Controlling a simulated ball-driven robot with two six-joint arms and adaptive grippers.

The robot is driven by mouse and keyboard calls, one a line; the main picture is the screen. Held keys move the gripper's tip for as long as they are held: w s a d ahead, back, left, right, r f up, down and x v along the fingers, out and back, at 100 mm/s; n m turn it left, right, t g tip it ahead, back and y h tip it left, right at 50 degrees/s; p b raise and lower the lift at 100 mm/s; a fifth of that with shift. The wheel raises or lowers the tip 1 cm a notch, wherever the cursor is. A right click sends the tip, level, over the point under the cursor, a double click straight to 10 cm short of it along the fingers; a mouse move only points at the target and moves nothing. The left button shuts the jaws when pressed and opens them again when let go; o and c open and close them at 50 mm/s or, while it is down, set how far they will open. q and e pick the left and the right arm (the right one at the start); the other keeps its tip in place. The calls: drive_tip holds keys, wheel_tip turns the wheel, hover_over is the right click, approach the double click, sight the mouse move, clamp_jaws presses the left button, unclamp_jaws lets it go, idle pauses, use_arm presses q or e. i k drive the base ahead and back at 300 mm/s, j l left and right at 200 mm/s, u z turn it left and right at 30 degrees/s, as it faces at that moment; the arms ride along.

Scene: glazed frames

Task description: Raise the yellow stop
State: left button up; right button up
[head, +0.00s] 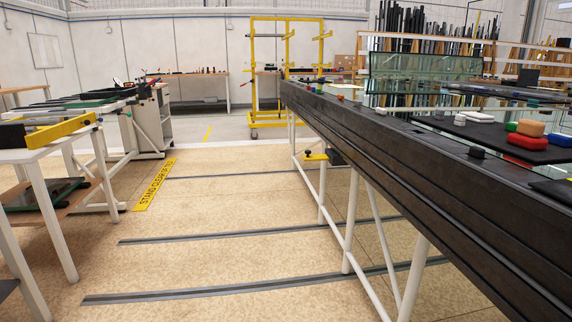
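A small yellow piece (316,157) with a black knob on it sits by a white leg under the long dark bench, near the picture's middle; it may be the yellow stop, but I cannot tell for sure. A longer yellow bar (62,131) lies on the white table at the left edge. Neither of my grippers is in view.
A long dark bench (400,155) on white legs runs along the right, with glass and coloured blocks on it. White tables (50,148) stand left. A yellow wheeled frame (253,75) stands at the back. Grey strips (250,232) cross the open floor between.

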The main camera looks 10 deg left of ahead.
sight(309, 157)
drive_tip(key=i+u, duration=0.1)
drive_tip(key=i+z, duration=0.1)
drive_tip(key=z, duration=0.2)
drive_tip(key=i+j+z, duration=0.15)
drive_tip(key=z, duration=0.2)
drive_tip(key=i+j+z, duration=0.15)
drive_tip(key=z, duration=0.2)
drive_tip(key=i+j+z, duration=0.1)
drive_tip(key=j+z, duration=0.2)
